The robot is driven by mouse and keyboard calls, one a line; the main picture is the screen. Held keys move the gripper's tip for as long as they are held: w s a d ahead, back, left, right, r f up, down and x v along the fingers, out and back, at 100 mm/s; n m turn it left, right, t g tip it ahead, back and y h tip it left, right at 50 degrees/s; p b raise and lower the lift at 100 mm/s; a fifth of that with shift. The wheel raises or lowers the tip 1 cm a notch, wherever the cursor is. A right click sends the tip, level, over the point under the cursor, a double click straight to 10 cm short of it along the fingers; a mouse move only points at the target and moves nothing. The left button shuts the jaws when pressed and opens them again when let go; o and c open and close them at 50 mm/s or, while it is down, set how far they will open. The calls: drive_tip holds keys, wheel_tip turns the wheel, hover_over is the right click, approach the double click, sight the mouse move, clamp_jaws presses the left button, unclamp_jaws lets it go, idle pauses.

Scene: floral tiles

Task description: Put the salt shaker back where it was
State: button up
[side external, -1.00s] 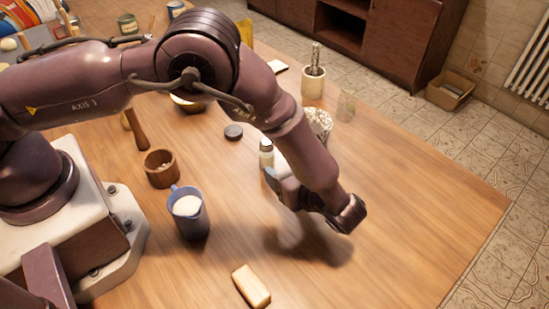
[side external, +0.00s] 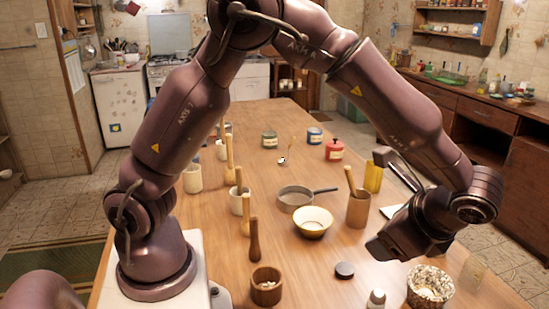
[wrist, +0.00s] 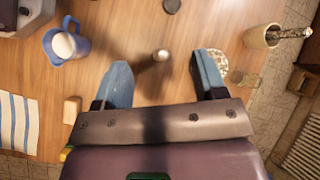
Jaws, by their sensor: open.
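The salt shaker (side external: 376,299), pale with a grey top, stands upright on the table at the bottom edge of the side view, partly cut off. In the wrist view the shaker (wrist: 161,55) is seen from above, between the two blue fingers and apart from both. My gripper (wrist: 164,62) is open with nothing held. In the side view my gripper (side external: 382,248) hangs above the table, near the shaker; its fingers are hard to make out there.
The wrist view shows a blue jug (wrist: 65,44), a pale block (wrist: 72,110), a striped cloth (wrist: 18,122), a drinking glass (wrist: 245,78) and a cream pot (wrist: 262,37). A wooden cup (side external: 266,286) stands left.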

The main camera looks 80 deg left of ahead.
drive_tip(key=s+a+r+n+t+h, duration=0.3)
drive_tip(key=s+r+n, duration=0.3)
drive_tip(key=s, duration=0.2)
drive_tip(key=s+a+r+n+t+h, duration=0.3)
drive_tip(key=s+a+r+n, duration=0.3)
drive_tip(key=s, duration=0.2)
drive_tip(key=shift+s+a+h, duration=0.25)
drive_tip(key=shift+s+h, duration=0.05)
drive_tip(key=shift+h, duration=0.5)
